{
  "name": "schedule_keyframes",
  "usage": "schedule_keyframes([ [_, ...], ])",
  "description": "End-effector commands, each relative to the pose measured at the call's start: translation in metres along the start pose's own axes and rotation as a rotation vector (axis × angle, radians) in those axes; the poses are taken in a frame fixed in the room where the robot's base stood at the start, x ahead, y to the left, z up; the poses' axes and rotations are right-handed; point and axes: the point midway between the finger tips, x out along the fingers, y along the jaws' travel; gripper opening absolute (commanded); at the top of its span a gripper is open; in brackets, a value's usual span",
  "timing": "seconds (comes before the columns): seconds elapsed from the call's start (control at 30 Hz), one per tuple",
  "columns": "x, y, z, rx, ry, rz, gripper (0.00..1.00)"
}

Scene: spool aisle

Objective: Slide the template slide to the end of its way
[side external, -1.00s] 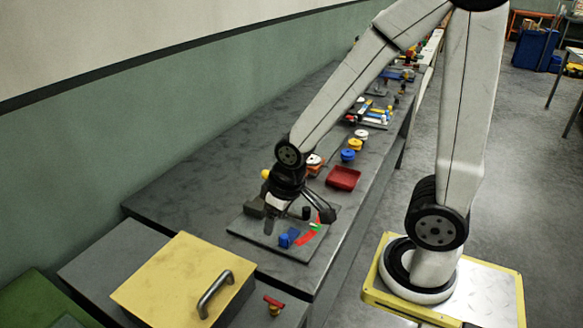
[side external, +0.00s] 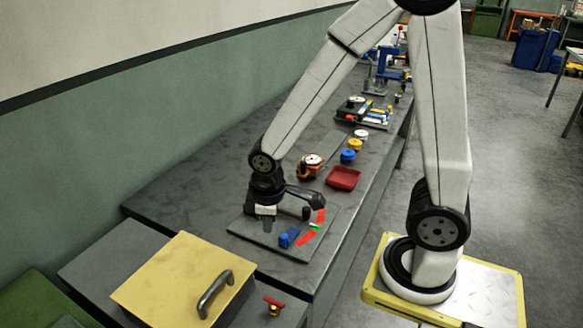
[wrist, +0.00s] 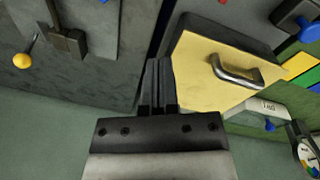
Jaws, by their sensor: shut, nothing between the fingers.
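My gripper (side external: 267,224) is shut and empty, pointing down over the left part of a flat dark grey board (side external: 263,244) on the bench. Its closed fingers (wrist: 158,85) show in the middle of the wrist view. The board carries a blue block (side external: 288,238), a red and green arc (side external: 314,226) and a short black post (side external: 306,213). The wrist view shows a dark block (wrist: 67,42) with a rod ending in a yellow knob (wrist: 23,61); in the side view my gripper hides them. I cannot tell which part is the template slide, nor whether my fingers touch anything.
A yellow-topped box (side external: 180,282) with a dark handle stands at the front left, and a small red-handled valve (side external: 273,303) sits beside it. Behind the board are an orange device (side external: 310,167), a red tray (side external: 343,178) and blue and yellow spools (side external: 348,156). The bench's left side is clear.

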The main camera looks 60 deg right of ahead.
Motion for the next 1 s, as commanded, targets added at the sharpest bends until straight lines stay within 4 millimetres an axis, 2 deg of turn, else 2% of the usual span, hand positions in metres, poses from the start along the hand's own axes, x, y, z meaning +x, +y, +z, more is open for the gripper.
schedule_keyframes([
  [0.3,0.028,0.004,-0.023,-0.503,-0.194,0.032,0.0],
  [0.5,0.042,0.007,-0.035,-0.75,-0.296,0.046,0.0],
  [0.7,0.049,0.009,-0.041,-0.877,-0.353,0.051,0.0],
  [1.0,0.05,0.01,-0.042,-0.899,-0.362,0.053,0.0],
])
